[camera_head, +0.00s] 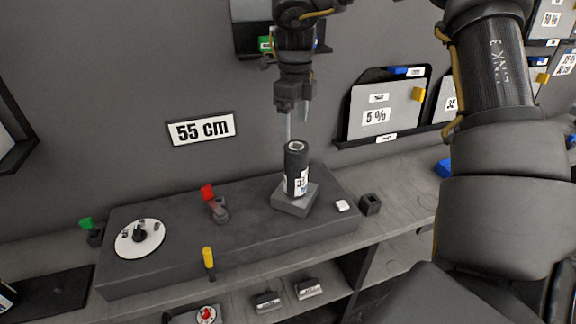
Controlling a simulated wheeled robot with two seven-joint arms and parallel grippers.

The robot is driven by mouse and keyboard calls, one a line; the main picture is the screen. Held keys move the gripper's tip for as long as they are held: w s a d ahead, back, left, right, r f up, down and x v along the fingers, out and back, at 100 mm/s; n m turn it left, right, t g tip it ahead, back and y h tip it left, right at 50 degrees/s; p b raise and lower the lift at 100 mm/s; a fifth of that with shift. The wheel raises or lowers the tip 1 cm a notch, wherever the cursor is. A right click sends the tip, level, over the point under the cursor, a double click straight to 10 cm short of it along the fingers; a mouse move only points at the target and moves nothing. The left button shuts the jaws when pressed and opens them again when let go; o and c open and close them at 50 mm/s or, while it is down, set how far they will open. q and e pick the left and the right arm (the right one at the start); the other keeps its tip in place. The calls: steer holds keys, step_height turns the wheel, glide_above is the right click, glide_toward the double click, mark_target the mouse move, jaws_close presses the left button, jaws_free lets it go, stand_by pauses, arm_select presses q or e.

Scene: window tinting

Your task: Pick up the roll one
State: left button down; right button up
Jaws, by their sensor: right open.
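A black roll (297,163) with a white label stands upright on a small grey square block (292,207) on a dark platform. The label's text is partly turned away and only partly legible. My right gripper (297,128) points down just above and slightly behind the roll. Its fingers are apart and hold nothing. One fingertip comes down close to the roll's top, and I cannot tell whether it touches. My left gripper is not in view.
The dark platform (255,235) on the shelf carries a white dial (140,238), a red-topped knob (213,200) and a small white piece (342,206). A yellow lever (208,259) is at its front edge. Sheets marked with percentages hang on the wall, including the 5 % sheet (372,98).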

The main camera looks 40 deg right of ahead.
mark_target(297, 142)
steer(key=f, duration=0.3)
steer(key=s+f, duration=0.1)
steer(key=f, duration=0.1)
steer(key=shift+d+p, duration=0.25)
steer(key=shift+p, duration=0.05)
steer(key=shift+w+f, duration=0.15)
steer(key=shift+f, duration=0.05)
steer(key=shift+a+f, duration=0.1)
step_height(297, 142, down, 4)
steer(key=shift+f+p, duration=0.2)
steer(key=shift+p, duration=0.95)
steer(key=shift+f, duration=0.3)
steer(key=shift+r, duration=0.1)
steer(key=shift+c, duration=0.4)
